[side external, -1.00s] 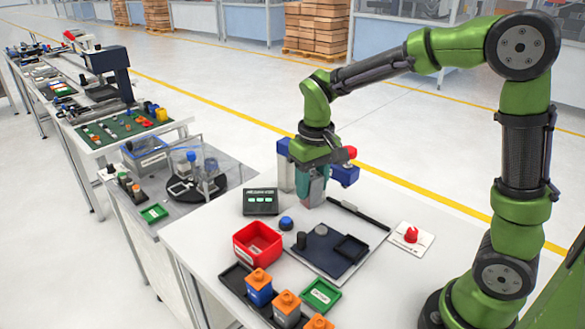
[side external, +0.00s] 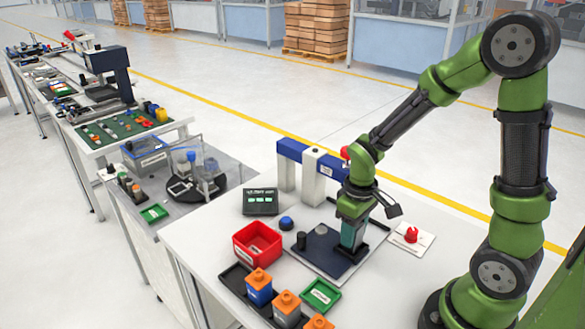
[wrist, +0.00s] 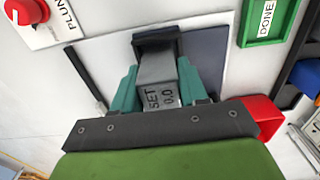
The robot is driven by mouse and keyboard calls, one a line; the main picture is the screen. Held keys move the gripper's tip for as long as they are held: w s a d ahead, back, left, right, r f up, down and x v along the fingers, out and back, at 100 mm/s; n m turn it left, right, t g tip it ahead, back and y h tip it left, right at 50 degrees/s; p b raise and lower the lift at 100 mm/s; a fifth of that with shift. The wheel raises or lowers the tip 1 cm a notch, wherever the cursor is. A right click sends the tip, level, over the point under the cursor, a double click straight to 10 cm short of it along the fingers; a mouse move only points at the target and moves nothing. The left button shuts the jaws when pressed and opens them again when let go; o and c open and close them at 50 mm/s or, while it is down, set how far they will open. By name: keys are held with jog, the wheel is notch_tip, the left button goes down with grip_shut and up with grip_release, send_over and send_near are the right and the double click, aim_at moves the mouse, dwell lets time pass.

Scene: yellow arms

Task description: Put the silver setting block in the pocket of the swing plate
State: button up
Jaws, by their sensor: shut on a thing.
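The silver setting block (wrist: 158,92), marked "SET 0.0", is between the teal fingers of my gripper (wrist: 160,88) in the wrist view. My gripper is shut on it. The swing plate (side external: 319,243) is a dark blue plate on the table with a black knob at its left. Its black-rimmed pocket (wrist: 155,36) shows just beyond the block's end in the wrist view. In the side view my gripper (side external: 350,250) points down over the pocket and mostly hides it. I cannot tell whether the block is above the pocket or partly in it.
A blue gantry-like frame (side external: 313,160) with white posts stands behind. A red bin (side external: 257,245), a blue button (side external: 286,223) and a black display box (side external: 261,202) are to the left. A green tray (side external: 321,295) lies in front. A red knob (side external: 411,234) on a white card is at the right.

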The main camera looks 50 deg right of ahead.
jog(key=shift+f, duration=0.15)
jog(key=o, duration=1.2)
jog(key=shift+f, duration=0.1)
jog(key=shift+o, duration=0.2)
notch_tip(320, 180, up, 12)
jog(key=shift+r, duration=0.2)
jog(key=s+a+r+m+t+y, duration=0.2)
jog(key=s+a+r+m+t, duration=0.2)
jog(key=s+a+r+t, duration=0.1)
jog(key=shift+a+r+t, duration=0.9)
jog(key=shift+r+t, duration=0.2)
jog(key=shift+r, duration=0.3)
